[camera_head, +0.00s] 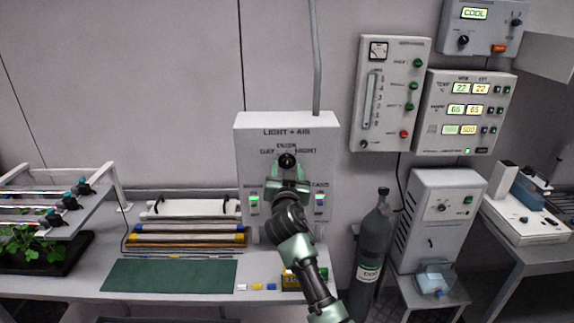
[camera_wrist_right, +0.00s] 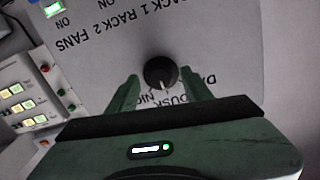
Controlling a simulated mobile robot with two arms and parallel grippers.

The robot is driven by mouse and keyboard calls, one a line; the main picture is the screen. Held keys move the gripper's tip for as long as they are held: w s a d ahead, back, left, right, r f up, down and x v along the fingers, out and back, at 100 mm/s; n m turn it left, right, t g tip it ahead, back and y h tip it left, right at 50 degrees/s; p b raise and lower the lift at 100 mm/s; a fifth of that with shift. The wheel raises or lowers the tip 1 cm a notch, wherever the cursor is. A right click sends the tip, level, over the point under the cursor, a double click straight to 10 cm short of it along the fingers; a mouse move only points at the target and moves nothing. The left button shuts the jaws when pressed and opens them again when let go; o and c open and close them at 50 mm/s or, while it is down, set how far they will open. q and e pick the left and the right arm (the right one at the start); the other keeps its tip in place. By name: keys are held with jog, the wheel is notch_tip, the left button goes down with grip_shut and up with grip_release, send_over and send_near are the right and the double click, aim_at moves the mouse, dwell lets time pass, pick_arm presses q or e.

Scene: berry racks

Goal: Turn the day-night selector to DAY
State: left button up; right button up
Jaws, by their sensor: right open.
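The day-night selector is a round black knob (camera_head: 287,160) on the front of the white LIGHT + AIR box (camera_head: 250,130). In the head view DAY is printed to its left, DUSK above and NIGHT to the right. My right gripper (camera_head: 289,172) is open in front of the panel. In the right wrist view its green fingers stand on either side of the knob (camera_wrist_right: 160,72), with gaps showing. A pale mark on the knob points roughly toward the DUSK lettering, which the fingers and palm partly cover. My left gripper is out of view.
Green-lit switches (camera_head: 254,203) flank my arm lower on the box, the right one (camera_head: 320,202) close to it. A dark gas cylinder (camera_head: 371,245) stands to the right. A green mat (camera_head: 170,275) and light bars (camera_head: 190,238) lie on the bench at left.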

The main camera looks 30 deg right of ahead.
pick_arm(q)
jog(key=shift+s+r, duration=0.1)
pick_arm(e)
jog(key=shift+w+d, duration=0.15)
jog(key=shift+w, duration=0.15)
grip_shut()
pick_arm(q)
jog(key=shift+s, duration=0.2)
pick_arm(e)
jog(key=shift+n, duration=0.3)
jog(key=shift+f+n+b, duration=0.1)
jog(key=shift+n+b, duration=0.25)
jog(key=shift+n, duration=0.45)
jog(key=n, duration=0.2)
jog(key=shift+n, duration=0.3)
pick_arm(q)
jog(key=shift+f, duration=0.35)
pick_arm(e)
jog(key=n, duration=0.5)
jog(key=shift+s+d, duration=0.1)
jog(key=shift+n, duration=0.3)
